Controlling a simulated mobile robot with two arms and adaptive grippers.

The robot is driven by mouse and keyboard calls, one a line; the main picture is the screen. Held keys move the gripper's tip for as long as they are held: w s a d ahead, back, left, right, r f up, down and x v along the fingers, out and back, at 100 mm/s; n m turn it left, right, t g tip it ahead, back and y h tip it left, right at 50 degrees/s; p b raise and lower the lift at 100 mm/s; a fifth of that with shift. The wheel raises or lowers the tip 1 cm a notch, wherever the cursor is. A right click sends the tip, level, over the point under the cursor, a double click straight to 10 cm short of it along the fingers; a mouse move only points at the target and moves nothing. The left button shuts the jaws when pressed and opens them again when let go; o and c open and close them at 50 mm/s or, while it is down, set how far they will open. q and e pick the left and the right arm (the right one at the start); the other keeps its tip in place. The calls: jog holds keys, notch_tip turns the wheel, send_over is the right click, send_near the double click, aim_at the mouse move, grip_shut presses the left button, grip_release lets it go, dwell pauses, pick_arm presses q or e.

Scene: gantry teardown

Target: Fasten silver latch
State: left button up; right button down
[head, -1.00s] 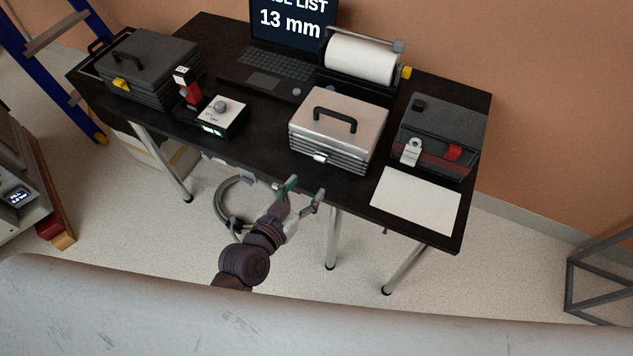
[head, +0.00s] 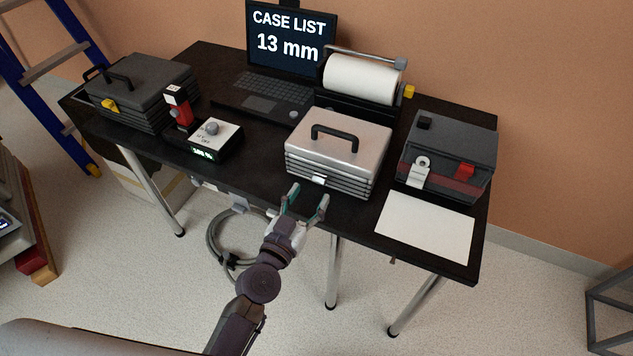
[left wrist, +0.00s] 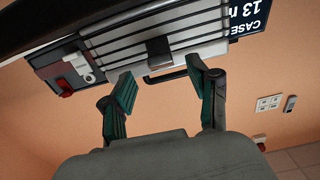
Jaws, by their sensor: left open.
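A silver case (head: 338,150) with a black handle stands on the black table, with a small bright latch (head: 319,180) low on its front. That latch shows dark in the left wrist view (left wrist: 158,50). The dark case (head: 450,140) on the right carries a pale silver latch (head: 420,172) and a red latch (head: 464,171). The pale latch also shows in the left wrist view (left wrist: 87,67). My left gripper (head: 308,198) is open and empty, just in front of the silver case's latch, apart from it. Whether either latch is fastened is unclear. My right gripper is out of view.
A white sheet (head: 426,227) lies at the table's front right. A paper roll (head: 362,78) and laptop (head: 270,85) stand behind. A grey box (head: 215,140), a red device (head: 178,107) and a dark toolbox (head: 140,85) are on the left.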

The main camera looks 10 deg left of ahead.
aim_at(321, 179)
pick_arm(q)
jog(key=shift+x, duration=2.25)
